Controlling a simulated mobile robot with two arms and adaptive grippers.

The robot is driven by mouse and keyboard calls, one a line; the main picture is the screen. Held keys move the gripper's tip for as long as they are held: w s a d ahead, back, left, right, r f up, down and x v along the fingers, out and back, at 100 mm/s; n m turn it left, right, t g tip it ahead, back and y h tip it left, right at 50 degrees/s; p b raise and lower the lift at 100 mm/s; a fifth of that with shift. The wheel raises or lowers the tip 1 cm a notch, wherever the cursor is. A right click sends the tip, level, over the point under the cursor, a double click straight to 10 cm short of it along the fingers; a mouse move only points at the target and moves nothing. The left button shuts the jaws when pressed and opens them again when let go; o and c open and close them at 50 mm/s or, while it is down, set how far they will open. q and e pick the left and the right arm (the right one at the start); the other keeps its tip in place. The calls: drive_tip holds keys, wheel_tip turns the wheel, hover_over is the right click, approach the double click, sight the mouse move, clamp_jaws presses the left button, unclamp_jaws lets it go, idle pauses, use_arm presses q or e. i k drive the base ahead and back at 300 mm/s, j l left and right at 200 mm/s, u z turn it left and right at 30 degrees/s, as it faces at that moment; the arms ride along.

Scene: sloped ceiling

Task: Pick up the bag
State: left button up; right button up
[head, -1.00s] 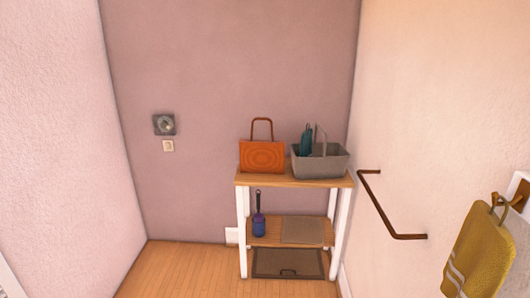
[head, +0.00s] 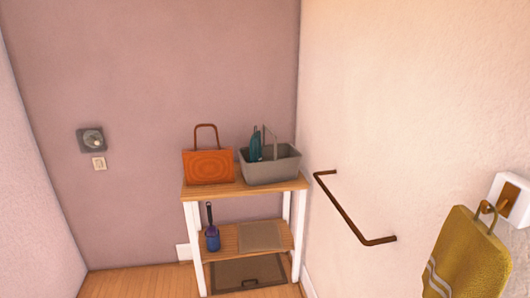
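An orange bag (head: 208,167) with a brown arched handle stands upright on the top shelf of a small wooden rack (head: 225,191) with white legs, in the head view left of centre. The bag is beside a grey basket and nothing covers its front. Neither of my grippers is in view.
The grey basket (head: 270,168) holds a teal item (head: 256,146). Lower shelves hold a blue-purple object (head: 212,238) and flat mats. Some wooden floor (head: 135,283) shows clear at left.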

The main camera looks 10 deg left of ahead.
sight(209, 166)
drive_tip(key=i+j, duration=0.2)
drive_tip(key=i+j+z, duration=0.15)
drive_tip(key=j, duration=0.25)
drive_tip(key=i+j, duration=0.15)
drive_tip(key=j, duration=0.15)
drive_tip(key=i+j+z, duration=0.15)
drive_tip(key=j, duration=0.2)
drive_tip(key=i+j, duration=0.15)
drive_tip(key=j, duration=0.2)
drive_tip(key=i+j+z, duration=0.15)
drive_tip(key=j, duration=0.2)
drive_tip(key=i+j, duration=0.15)
drive_tip(key=j, duration=0.2)
drive_tip(key=z, duration=0.05)
